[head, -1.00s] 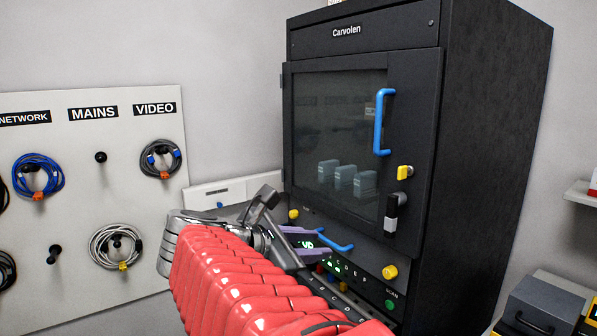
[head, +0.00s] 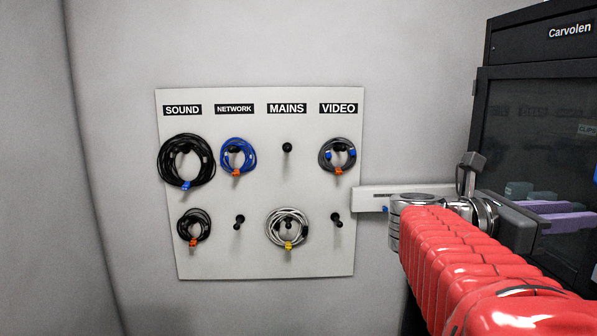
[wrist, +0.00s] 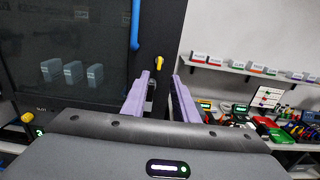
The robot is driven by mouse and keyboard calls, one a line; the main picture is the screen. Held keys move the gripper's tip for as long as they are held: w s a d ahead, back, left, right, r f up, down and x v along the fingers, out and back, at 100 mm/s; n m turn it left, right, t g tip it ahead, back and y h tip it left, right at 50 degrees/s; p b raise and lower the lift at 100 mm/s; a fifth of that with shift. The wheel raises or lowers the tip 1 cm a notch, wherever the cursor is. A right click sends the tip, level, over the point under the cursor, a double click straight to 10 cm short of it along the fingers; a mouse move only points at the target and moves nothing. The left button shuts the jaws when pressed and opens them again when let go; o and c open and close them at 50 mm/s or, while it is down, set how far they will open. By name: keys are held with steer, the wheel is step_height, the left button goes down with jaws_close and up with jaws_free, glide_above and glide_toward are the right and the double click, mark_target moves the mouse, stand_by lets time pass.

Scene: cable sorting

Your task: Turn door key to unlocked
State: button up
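The black Carvolen cabinet (head: 545,100) stands at the right edge of the head view, cut off there. Its dark glass door (wrist: 62,55) fills the left of the wrist view, with a blue handle (wrist: 135,24). The yellow door key (wrist: 159,62) shows on the door frame, just beyond my fingertips and roughly between them in the picture. My gripper (wrist: 160,78) is open, its two purple fingers apart with nothing gripped. A dark-and-light latch below the key is partly hidden by the left finger. The key is out of the head view.
A white board (head: 262,250) with several hung cable coils is on the wall left of the arm. Right of the cabinet, a shelf (wrist: 250,72) carries labelled boxes above a bench cluttered with small items (wrist: 270,128). A yellow knob (wrist: 28,117) is at lower left.

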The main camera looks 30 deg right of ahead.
steer(key=x, duration=1.3)
steer(key=shift+c, duration=0.4)
jaws_close()
steer(key=shift+s, duration=0.1)
